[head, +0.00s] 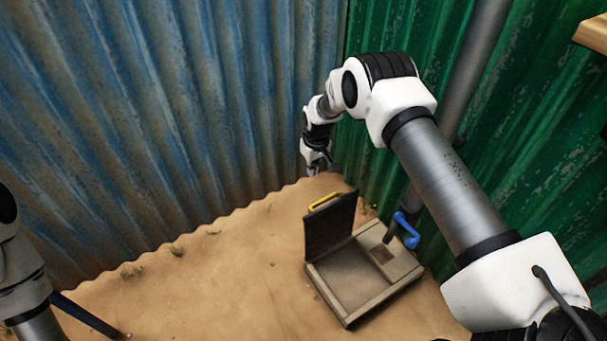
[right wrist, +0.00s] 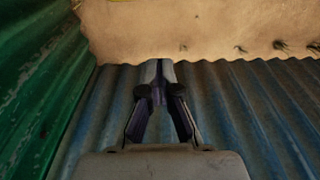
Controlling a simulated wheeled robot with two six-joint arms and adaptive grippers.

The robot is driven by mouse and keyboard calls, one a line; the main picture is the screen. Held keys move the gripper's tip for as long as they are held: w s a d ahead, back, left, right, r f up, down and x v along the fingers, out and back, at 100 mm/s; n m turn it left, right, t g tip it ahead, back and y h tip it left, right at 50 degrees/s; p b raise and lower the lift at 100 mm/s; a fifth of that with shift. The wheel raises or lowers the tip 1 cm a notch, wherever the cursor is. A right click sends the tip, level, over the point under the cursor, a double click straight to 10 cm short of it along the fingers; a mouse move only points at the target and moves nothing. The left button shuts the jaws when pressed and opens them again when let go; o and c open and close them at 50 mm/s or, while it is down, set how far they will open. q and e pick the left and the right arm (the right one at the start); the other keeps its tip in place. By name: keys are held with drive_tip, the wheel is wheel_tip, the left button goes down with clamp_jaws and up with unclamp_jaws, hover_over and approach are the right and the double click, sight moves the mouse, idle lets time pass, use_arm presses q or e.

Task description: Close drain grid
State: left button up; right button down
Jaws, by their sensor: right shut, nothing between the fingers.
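The drain grid (head: 329,226) is a dark panel with a yellow handle (head: 325,201) on its top edge. It stands up, open, at the left-rear side of the drain frame (head: 345,319), a grey-brown box on the sand. My right gripper (head: 313,173) is behind and above the raised grid, near the corrugated walls, apart from the grid.
A blue-handled lever (head: 407,230) stands at the right side of the drain frame. A blue corrugated wall (head: 150,120) and a green one (head: 500,150) meet behind the drain. A grey pipe (head: 472,75) runs along the green wall. Sand left of the drain (head: 220,285) is open.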

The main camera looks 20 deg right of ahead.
wheel_tip(320, 180, down, 10)
drive_tip(key=b, duration=0.5)
drive_tip(key=s, duration=0.1)
drive_tip(key=s+r, duration=0.1)
drive_tip(key=s, duration=0.1)
drive_tip(key=shift+s+d+r+p, duration=0.15)
drive_tip(key=shift+r+p, duration=0.05)
drive_tip(key=shift+p, duration=0.15)
